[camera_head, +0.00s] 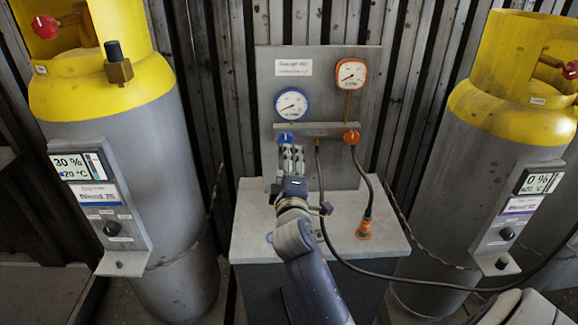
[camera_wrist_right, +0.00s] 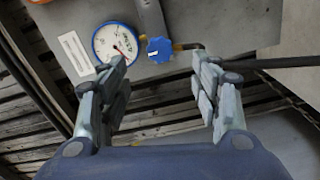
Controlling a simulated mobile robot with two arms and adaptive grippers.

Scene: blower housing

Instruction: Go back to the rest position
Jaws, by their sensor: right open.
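My right gripper (camera_head: 292,160) is in front of the gauge panel (camera_head: 320,80), just below the blue knob (camera_head: 286,138). In the right wrist view my right gripper (camera_wrist_right: 160,62) is open, with nothing between its fingers. The blue knob (camera_wrist_right: 159,49) shows beyond the gap between the fingertips, and the blue-rimmed gauge (camera_wrist_right: 118,42) is beside it. I cannot tell whether a fingertip touches the knob. My left gripper is in neither view.
An orange knob (camera_head: 351,137) and an orange-rimmed gauge (camera_head: 351,74) are on the panel's right. A black hose with an orange fitting (camera_head: 364,229) lies over the grey bench (camera_head: 250,235). Yellow-topped cylinders stand left (camera_head: 165,150) and right (camera_head: 450,175).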

